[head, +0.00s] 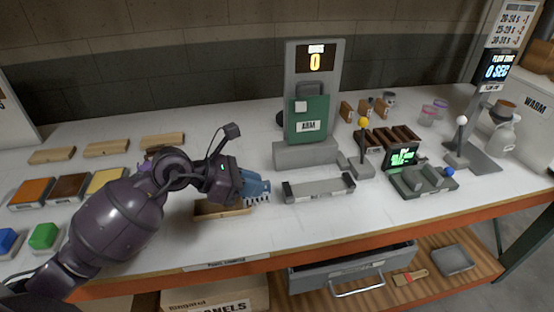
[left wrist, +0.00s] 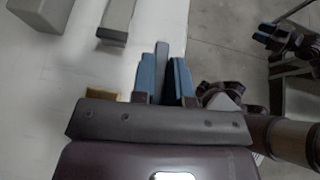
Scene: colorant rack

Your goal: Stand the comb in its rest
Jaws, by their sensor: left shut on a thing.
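My left gripper (head: 257,187) has blue fingers and is shut on the grey comb (head: 257,199). The comb's teeth show below the fingers, pointing down, a little above the tabletop. In the left wrist view the comb (left wrist: 162,62) stands edge-on between the two fingers (left wrist: 163,78). A low wooden holder (head: 222,210), probably the comb's rest, lies just below and left of the gripper, partly hidden by it. Part of it shows in the left wrist view (left wrist: 102,92). My right gripper (left wrist: 277,32) appears far off at the upper right of that view, too small to read.
A grey trough with raised ends (head: 318,188) lies just right of the comb. Behind it stands the green-fronted ARM machine (head: 310,120). Coloured pads (head: 70,187) and wooden blocks (head: 107,148) lie at left. An open drawer (head: 350,268) hangs below the orange front edge.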

